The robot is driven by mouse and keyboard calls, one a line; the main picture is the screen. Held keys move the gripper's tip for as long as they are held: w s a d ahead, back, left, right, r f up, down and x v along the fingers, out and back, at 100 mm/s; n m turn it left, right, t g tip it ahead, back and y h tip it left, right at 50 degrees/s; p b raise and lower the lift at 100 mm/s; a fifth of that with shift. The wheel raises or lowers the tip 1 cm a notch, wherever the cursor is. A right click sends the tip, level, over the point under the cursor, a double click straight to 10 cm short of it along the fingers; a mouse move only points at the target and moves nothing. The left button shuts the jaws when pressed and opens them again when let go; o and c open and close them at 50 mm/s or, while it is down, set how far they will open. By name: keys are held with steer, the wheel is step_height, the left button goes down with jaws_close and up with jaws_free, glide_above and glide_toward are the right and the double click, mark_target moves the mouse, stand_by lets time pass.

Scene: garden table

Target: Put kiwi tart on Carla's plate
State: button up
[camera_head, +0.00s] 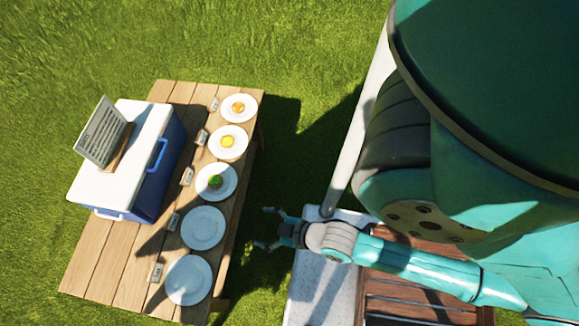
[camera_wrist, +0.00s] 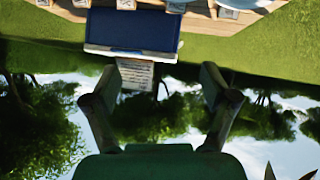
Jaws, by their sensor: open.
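A green tart (camera_head: 215,182), the only green one and likely the kiwi tart, lies on the middle plate (camera_head: 229,189) of a row on the wooden table (camera_head: 98,262). Two empty plates (camera_head: 203,228) and (camera_head: 189,280) stand nearer the bottom of the head view. Small name cards (camera_head: 173,222) stand beside the plates; their writing is too small to read, so I cannot tell which plate is Carla's. My gripper (camera_head: 263,228) is open and empty, off the table's right edge, beside the empty plates. Its two fingers also show apart in the wrist view (camera_wrist: 171,76).
A blue and white cooler (camera_head: 153,165) fills the table's left part, with a printed sign (camera_head: 103,133) on its lid. An orange tart (camera_head: 238,107) and a yellow tart (camera_head: 228,142) lie on plates farther up. Grass surrounds the table. The wrist view appears upside down.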

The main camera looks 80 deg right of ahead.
steer(key=s+a+r+t+y, duration=0.1)
steer(key=s+r+t, duration=0.1)
steer(key=r, duration=0.6)
steer(key=s+a+r+t, duration=0.1)
steer(key=s+a+r, duration=0.1)
steer(key=s+r, duration=0.3)
step_height(320, 180, up, 3)
steer(key=shift+f+t+y, duration=0.1)
steer(key=shift+t+y, duration=0.3)
